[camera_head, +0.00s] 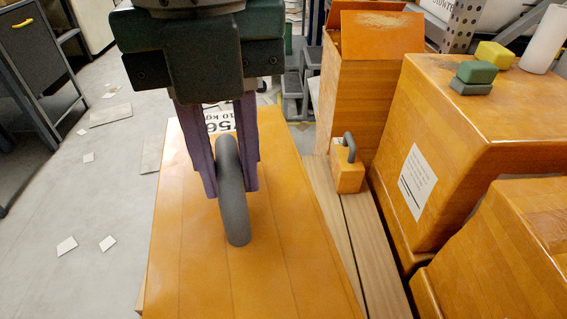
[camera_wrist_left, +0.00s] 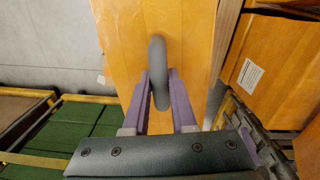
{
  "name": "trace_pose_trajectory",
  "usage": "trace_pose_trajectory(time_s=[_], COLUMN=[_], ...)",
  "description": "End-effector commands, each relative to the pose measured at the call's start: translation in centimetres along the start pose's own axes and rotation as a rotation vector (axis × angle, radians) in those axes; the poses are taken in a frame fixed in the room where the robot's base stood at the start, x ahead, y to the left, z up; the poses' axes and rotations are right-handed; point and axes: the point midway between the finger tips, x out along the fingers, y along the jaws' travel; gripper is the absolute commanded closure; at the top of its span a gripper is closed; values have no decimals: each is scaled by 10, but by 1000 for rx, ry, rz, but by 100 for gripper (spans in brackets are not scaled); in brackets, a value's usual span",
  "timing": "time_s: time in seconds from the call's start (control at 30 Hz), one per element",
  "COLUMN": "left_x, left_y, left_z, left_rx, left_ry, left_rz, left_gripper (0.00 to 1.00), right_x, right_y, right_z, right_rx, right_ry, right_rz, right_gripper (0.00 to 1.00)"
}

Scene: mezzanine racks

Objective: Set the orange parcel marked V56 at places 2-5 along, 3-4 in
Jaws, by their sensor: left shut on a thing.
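The large orange parcel (camera_head: 285,240) fills the lower middle of the head view. Its white label (camera_head: 220,117) reads "56" and "10 kg", with the first character partly hidden behind my gripper. A grey arched handle (camera_head: 232,225) stands on its top face. My left gripper (camera_head: 230,190) is shut on this handle, with one purple finger on each side. The wrist view also shows the handle (camera_wrist_left: 157,50) between the fingers and the parcel's orange top (camera_wrist_left: 200,30). Whether the parcel is clear of its support cannot be told. My right gripper is not in view.
Wooden boards (camera_head: 345,235) run along the parcel's right side, with a small orange handled block (camera_head: 348,175) on them. Large orange boxes (camera_head: 470,120) stand close at right. A dark cabinet (camera_head: 35,60) is at left. Grey floor with scattered paper (camera_head: 67,246) lies between.

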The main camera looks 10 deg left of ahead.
Motion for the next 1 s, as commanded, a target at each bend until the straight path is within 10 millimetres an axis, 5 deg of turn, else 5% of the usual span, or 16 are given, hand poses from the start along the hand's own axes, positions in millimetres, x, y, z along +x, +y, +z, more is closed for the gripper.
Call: trace_pose_trajectory(time_s=[0.27,0.8,1.0], left_x=[30,154,176], left_y=[-4,-4,-5], left_z=[-5,-6,-6], left_rx=[170,175,176], left_ry=[3,3,1], left_rz=[-7,-6,-7], left_gripper=[100,100,100], right_x=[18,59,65], right_y=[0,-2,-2], right_z=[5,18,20], right_rx=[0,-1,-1], right_ry=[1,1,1], right_rz=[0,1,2], right_gripper=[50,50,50])
